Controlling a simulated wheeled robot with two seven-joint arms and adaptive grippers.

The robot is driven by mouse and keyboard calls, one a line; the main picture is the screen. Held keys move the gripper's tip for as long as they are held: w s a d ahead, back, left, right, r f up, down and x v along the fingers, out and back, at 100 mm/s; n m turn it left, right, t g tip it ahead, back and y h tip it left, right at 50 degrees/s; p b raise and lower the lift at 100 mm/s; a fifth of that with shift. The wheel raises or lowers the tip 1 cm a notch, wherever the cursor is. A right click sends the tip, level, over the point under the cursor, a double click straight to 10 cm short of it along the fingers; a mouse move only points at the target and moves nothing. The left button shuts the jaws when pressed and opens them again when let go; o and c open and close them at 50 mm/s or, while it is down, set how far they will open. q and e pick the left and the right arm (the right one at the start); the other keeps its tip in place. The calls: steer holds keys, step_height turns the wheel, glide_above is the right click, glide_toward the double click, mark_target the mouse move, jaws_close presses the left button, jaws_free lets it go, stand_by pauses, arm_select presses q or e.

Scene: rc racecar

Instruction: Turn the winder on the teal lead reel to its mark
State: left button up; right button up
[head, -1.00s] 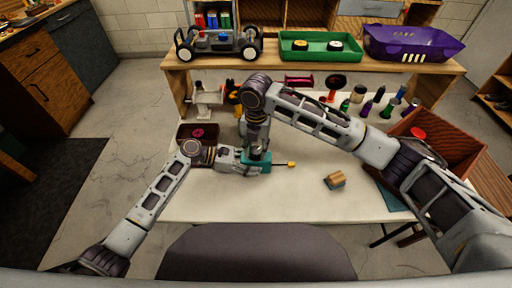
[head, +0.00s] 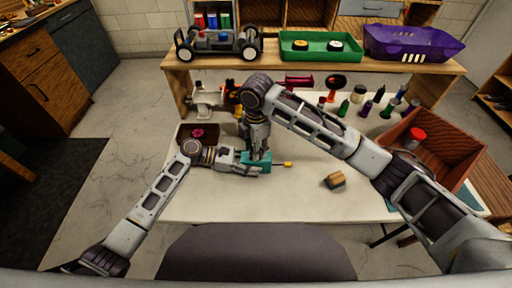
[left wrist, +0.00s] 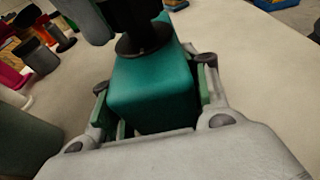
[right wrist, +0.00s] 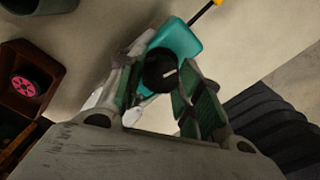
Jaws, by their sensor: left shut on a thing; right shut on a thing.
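The teal lead reel (head: 258,168) is a teal block low over the worktable; a dark rod with a yellow tip (head: 288,164) sticks out to its right. My left gripper (head: 243,160) is shut on its body; in the left wrist view the teal block (left wrist: 152,92) sits between both fingers. The winder (right wrist: 160,72) is a round black knob with a white line, on the reel's face. My right gripper (head: 259,152) comes from above and is shut on the winder, a finger on each side in the right wrist view. I cannot make out the mark on the reel.
A small wooden block (head: 334,181) lies to the right on the pale table. A dark red tray (head: 185,137) with a pink wheel stands at left. Several bottles stand at back right, by a red-brown box (head: 456,152). A shelf (head: 330,72) behind carries a car chassis and bins.

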steer(key=m, duration=1.2)
steer(key=shift+m, duration=0.3)
steer(key=m, duration=1.6)
steer(key=shift+m, duration=1.9)
